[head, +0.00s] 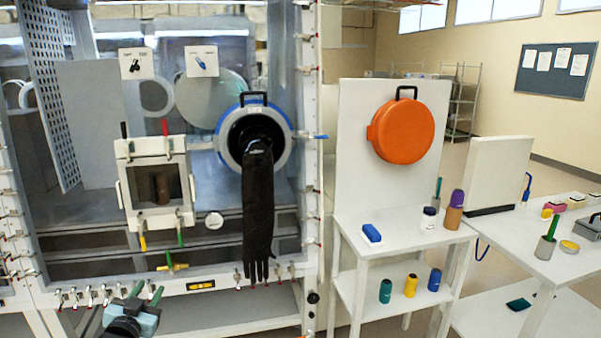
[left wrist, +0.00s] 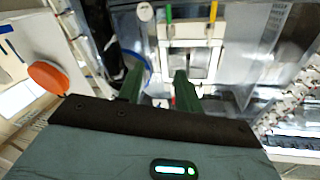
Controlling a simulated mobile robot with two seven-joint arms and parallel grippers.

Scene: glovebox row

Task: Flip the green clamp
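The green clamp (head: 180,236) is at the lower right of the white square port frame (head: 126,176) on the glovebox front. Its handle points down in the head view. In the left wrist view, which is upside down, the green clamp (left wrist: 169,13) is at the top. My left gripper (head: 147,290) is low in front of the glovebox, below the port and apart from the clamp. Its dark green fingers (left wrist: 157,82) are spread with nothing between them. My right gripper is not in view.
A yellow clamp (head: 143,242), a red clamp (head: 165,128) and a black clamp (head: 124,130) are on the same frame. A black glove (head: 258,215) hangs from the round port to the right.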

